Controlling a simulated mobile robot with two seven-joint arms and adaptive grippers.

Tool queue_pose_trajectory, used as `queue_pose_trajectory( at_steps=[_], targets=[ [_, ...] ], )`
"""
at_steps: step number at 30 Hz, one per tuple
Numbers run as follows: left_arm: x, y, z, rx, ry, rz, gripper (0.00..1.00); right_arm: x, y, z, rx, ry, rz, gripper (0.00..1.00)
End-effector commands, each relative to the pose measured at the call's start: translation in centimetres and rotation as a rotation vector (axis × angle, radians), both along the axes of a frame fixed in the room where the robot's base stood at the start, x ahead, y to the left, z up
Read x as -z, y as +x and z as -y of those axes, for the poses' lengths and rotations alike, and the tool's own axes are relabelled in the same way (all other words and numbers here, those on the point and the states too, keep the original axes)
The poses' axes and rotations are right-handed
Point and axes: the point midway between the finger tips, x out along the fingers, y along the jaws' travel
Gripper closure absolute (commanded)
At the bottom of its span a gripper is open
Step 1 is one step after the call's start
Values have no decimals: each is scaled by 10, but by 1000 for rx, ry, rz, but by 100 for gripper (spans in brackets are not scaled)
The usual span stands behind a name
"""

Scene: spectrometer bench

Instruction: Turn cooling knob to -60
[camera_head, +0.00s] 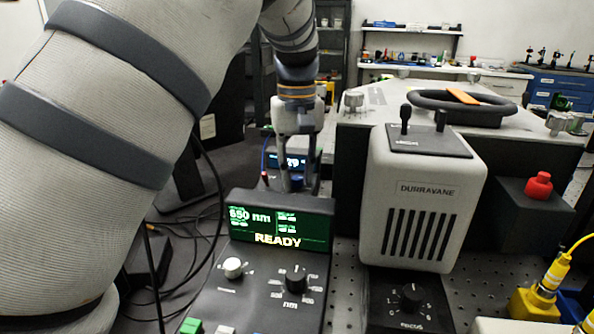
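My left gripper (296,182) points down at the back of the bench, over a small dark unit with a blue-lit display (272,158). Its two fingers straddle the front of that unit with a gap between them. The fingers partly cover the display, and I cannot read its value. The cooling knob is not clearly seen; something small and dark blue shows between the fingers, and I cannot tell whether they touch it. My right gripper is not in view.
A console with a green screen (262,240) reading "650 nm" and "READY" stands in front, with a white knob (233,268) and a black nm knob (296,279). A pale DURRAVANE housing (428,172), a focus knob (411,297) and a red button (539,185) are at right.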

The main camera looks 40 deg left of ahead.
Motion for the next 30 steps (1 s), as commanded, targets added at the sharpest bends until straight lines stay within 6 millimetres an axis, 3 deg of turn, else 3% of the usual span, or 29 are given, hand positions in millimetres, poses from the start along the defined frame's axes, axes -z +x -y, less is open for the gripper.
queue_pose_trajectory(
  at_steps=[2, 17, 18, 20, 30],
  targets=[
    [0, 0, 0, 0, 0, 0, 100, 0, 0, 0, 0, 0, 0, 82],
    [0, 0, 0, 140, 1, -2, 100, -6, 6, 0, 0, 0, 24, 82],
    [0, 0, 0, 140, 1, -2, 78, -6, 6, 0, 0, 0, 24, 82],
    [0, 0, 0, 140, 1, -2, 65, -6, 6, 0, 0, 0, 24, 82],
    [-4, 1, 0, 139, 1, -1, 62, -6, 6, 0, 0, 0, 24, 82]
  ],
)
